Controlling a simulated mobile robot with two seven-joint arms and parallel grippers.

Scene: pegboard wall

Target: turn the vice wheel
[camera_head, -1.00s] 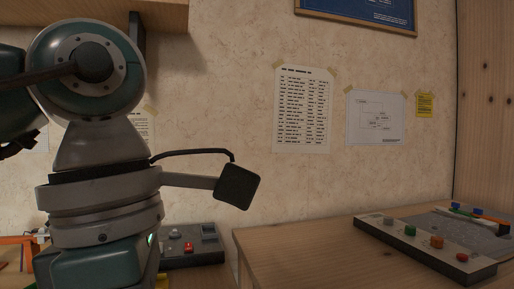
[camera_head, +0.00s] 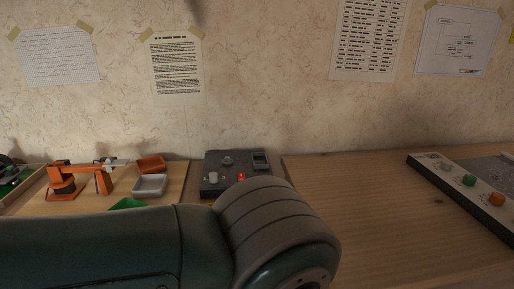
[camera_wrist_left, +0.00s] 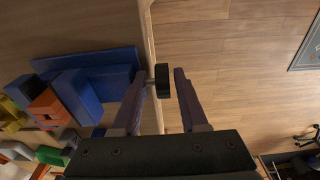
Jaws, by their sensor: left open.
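In the left wrist view the blue vice (camera_wrist_left: 85,82) sits at the left, by the edge of a wooden bench. Its black wheel (camera_wrist_left: 163,80) sticks out past that edge on a short dark shaft. My left gripper (camera_wrist_left: 160,75) is open, with one finger on each side of the wheel in the picture. The wheel lies nearer the left fingertip. I cannot tell whether it touches that finger or lies at the same depth. The vice and the left fingers do not show in the head view, where my arm fills the lower left. My right gripper is not in view.
An orange model arm (camera_head: 101,180), a white tray (camera_head: 150,184) and a dark control box (camera_head: 234,172) stand on the bench. A button panel (camera_head: 470,185) is at the right. Orange and yellow blocks (camera_wrist_left: 45,105) lie near the vice. Wooden floor (camera_wrist_left: 240,70) shows beyond the bench edge.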

